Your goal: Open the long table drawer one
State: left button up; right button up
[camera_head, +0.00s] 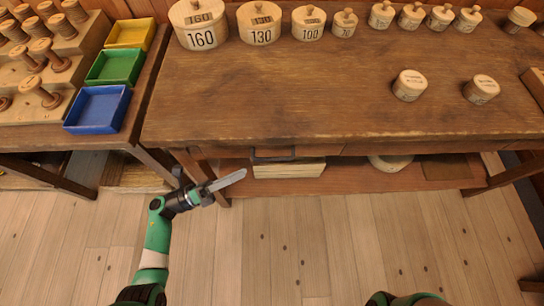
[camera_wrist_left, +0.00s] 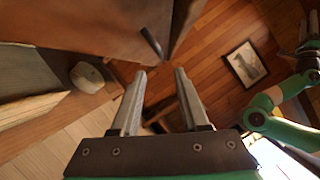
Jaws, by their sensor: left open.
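The long wooden table (camera_head: 330,95) has a drawer under the front edge of its top, with a dark bar handle (camera_head: 272,154). The drawer looks shut. In the left wrist view the handle (camera_wrist_left: 151,42) shows just beyond the fingertips. My left gripper (camera_head: 240,176) is open and empty, in front of and a little left of the handle, apart from it. Its two fingers show spread in the left wrist view (camera_wrist_left: 160,74).
On the tabletop stand numbered round wooden boxes (camera_head: 202,24) and several small lidded ones. A lower shelf (camera_head: 340,180) holds a pale block (camera_head: 290,168). A side table at left carries yellow, green and blue trays (camera_head: 98,108) and spools. The floor in front is clear.

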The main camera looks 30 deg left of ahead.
aim_at(272, 158)
pick_arm(q)
jog(key=b+x, duration=0.1)
jog(key=x, duration=0.9)
jog(key=shift+w+d+b, duration=0.1)
jog(key=shift+w+b, duration=0.15)
jog(key=shift+b, duration=0.15)
jog(key=shift+w+d+r, duration=0.1)
jog(key=shift+w+d, duration=0.1)
jog(key=shift+w, duration=0.05)
jog(key=shift+c, duration=0.2)
grip_shut()
